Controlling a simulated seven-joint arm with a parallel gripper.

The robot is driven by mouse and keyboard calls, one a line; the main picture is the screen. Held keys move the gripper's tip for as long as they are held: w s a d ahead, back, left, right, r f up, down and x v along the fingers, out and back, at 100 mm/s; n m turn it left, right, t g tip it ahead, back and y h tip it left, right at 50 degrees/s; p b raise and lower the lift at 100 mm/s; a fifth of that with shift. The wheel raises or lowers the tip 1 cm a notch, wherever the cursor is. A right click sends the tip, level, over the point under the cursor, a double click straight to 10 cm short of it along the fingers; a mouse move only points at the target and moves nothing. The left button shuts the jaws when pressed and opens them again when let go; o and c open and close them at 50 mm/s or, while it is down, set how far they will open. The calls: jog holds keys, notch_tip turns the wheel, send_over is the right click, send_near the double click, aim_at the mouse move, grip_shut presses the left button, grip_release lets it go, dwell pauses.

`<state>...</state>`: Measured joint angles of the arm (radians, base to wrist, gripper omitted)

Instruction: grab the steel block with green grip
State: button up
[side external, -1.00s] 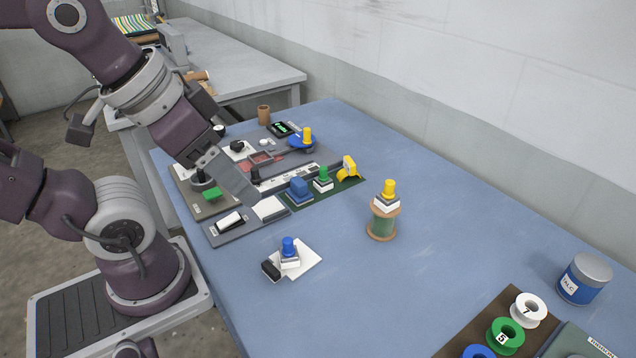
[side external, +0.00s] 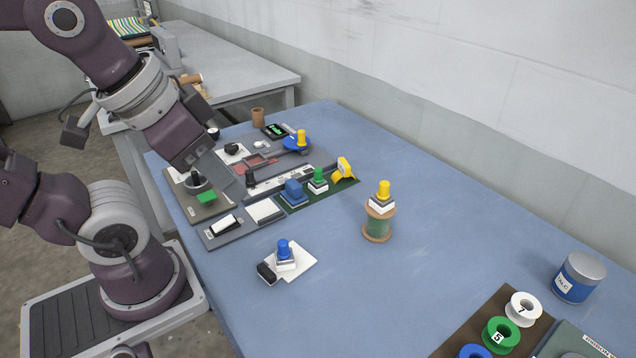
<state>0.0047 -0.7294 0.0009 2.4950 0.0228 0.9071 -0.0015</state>
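The steel block with green grip (side external: 317,182) stands upright on a dark green strip (side external: 339,188) near the middle of the blue table. A blue block (side external: 294,193) is at its left and a yellow piece (side external: 344,168) at its right. The end of my arm is over the left edge of the table, well to the left of the green-grip block. The fingers of my gripper cannot be made out there, so its opening is unclear. Nothing of mine touches the block.
A blue-gripped block (side external: 284,255) stands on a white sheet (side external: 305,264) in front. Another yellow-gripped piece (side external: 301,138) is behind on blue. A blue can (side external: 579,278) stands at right.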

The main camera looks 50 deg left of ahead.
aim_at(318, 177)
jog(key=w+a+f+m+g+y, duration=0.1)
jog(key=a+f+m+g+y, duration=0.4)
jog(key=a, duration=0.5)
jog(key=w+a+f+m+y, duration=0.3)
jog(key=w+a+m+y, duration=0.4)
jog(key=w+a+y, duration=0.25)
jog(key=w+d+f+m+t, duration=0.2)
jog(key=w+f+m+t, duration=0.25)
jog(key=w+m, duration=0.2)
jog(key=w+d+f+m+t, duration=0.2)
jog(key=w+f+m+t, duration=0.3)
jog(key=w, duration=0.3)
jog(key=shift+m+t, duration=0.35)
jog(key=shift+m, duration=0.4)
jog(key=f, duration=0.5)
jog(key=w+f, duration=0.1)
jog(key=f, duration=0.2)
jog(key=shift+d, duration=0.15)
jog(key=shift+x, duration=0.85)
jog(key=x, duration=0.5)
jog(key=shift+w+a+r, duration=0.2)
jog(key=shift+w+a, duration=0.05)
jog(key=shift+a, duration=0.1)
grip_shut()
